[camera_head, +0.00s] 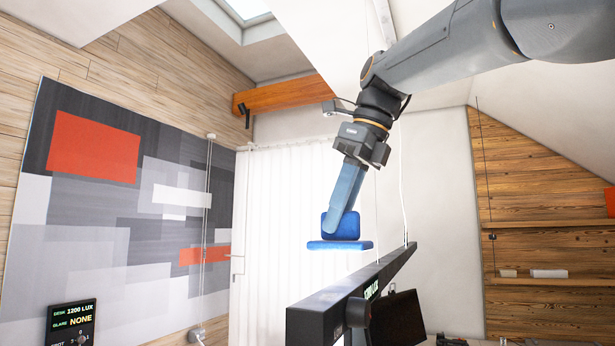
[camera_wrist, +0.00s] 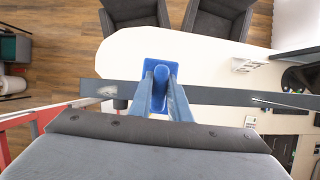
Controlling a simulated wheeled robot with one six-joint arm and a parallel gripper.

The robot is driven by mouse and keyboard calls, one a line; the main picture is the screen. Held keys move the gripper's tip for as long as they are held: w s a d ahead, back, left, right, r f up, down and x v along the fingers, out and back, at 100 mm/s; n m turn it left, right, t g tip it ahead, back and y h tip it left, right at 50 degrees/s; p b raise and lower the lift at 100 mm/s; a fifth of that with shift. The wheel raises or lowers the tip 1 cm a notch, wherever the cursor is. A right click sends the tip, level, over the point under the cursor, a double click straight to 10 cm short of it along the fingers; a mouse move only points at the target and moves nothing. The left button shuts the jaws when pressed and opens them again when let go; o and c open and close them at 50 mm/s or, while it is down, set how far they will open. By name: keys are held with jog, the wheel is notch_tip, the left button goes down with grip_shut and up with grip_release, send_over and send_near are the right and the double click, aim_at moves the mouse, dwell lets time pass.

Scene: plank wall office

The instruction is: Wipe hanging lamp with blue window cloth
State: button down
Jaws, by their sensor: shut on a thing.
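The hanging lamp (camera_head: 335,299) is a long dark bar on thin cables with a lit green readout on its side. In the wrist view the lamp (camera_wrist: 215,95) crosses the picture below my gripper and carries pale patches near both ends. My gripper (camera_head: 343,214) has blue-grey fingers pointing down and is shut on the blue window cloth (camera_head: 340,245), a flat pad with a raised grip block. In the head view a gap shows between cloth and lamp.
A white desk (camera_wrist: 205,60) lies below, with two dark armchairs (camera_wrist: 215,18) beyond it. A dark monitor (camera_head: 397,316) stands under the lamp. A thin cable (camera_head: 402,190) rises from the lamp's far end, near my gripper. A display panel (camera_head: 71,325) shows "GLARE NONE".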

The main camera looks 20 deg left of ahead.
jog(key=shift+r, duration=1.55)
